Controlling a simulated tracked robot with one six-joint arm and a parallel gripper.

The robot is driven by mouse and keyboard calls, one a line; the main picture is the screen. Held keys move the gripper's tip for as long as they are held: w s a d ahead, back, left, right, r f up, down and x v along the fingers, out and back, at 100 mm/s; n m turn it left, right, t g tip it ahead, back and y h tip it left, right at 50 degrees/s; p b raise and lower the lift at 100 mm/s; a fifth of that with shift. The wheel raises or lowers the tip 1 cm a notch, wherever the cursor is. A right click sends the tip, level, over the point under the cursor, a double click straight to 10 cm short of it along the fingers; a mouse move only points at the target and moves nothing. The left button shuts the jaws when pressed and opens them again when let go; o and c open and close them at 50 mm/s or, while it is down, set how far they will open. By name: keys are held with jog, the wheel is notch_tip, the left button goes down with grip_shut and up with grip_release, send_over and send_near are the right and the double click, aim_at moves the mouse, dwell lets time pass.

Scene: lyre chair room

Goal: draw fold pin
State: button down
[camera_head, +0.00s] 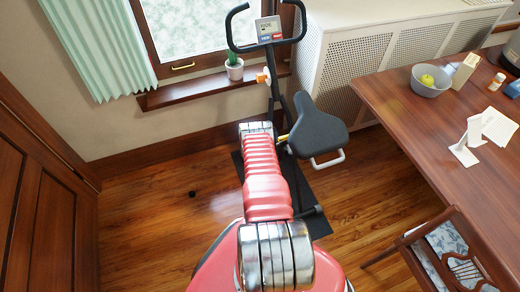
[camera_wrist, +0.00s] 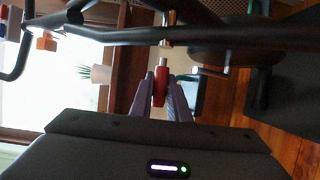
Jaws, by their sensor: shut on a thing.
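The exercise bike (camera_head: 275,95) stands on a dark mat below the window, with its black seat (camera_head: 318,127) to the right. In the wrist view my gripper (camera_wrist: 160,88) is shut on a red-handled pin (camera_wrist: 160,86). The pin's pale metal end points at a small metal fitting on the bike's black tube (camera_wrist: 210,35). I cannot tell whether the pin's end is inside the tube. In the head view my own arm hides the gripper and pin.
A wooden table (camera_head: 415,125) with a grey bowl (camera_head: 430,80) stands at the right, with a chair (camera_head: 450,255) before it. A potted plant (camera_head: 234,70) sits on the sill. A small dark object (camera_head: 192,193) lies on the floor at left, which is otherwise clear.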

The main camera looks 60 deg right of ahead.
jog(key=shift+a+f, duration=0.25)
jog(key=shift+a, duration=0.05)
jog(key=c, duration=1.9)
grip_release()
jog(key=shift+c, duration=0.2)
jog(key=shift+o, duration=1.4)
jog(key=shift+d+r, duration=0.15)
jog(key=v, duration=1.4)
jog(key=shift+d, duration=0.1)
